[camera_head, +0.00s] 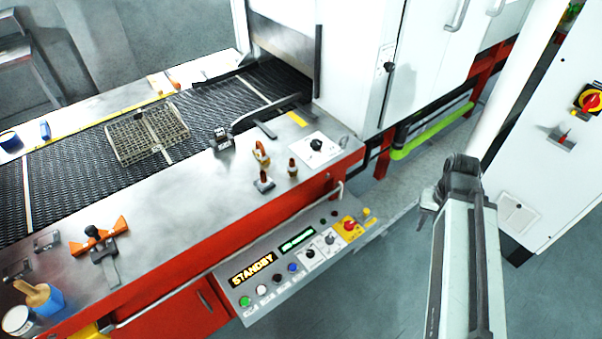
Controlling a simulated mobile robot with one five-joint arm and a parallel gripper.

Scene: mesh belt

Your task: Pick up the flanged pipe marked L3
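No marking L3 can be read anywhere in this view, so I cannot tell which thing is the flanged pipe. Small metal pieces lie on the steel bench top (180,190): a dark grey one (221,139) by the belt's near edge, and grey ones at the left, one (46,242) behind another (17,270). My gripper (428,205) is at the right, at the end of my arm, above the floor and well apart from the bench. Its fingers are small and partly hidden by the arm, so its opening cannot be seen.
The dark mesh belt (80,180) carries a wire basket (128,140) and runs into the white machine (350,60). Floor lies clear below.

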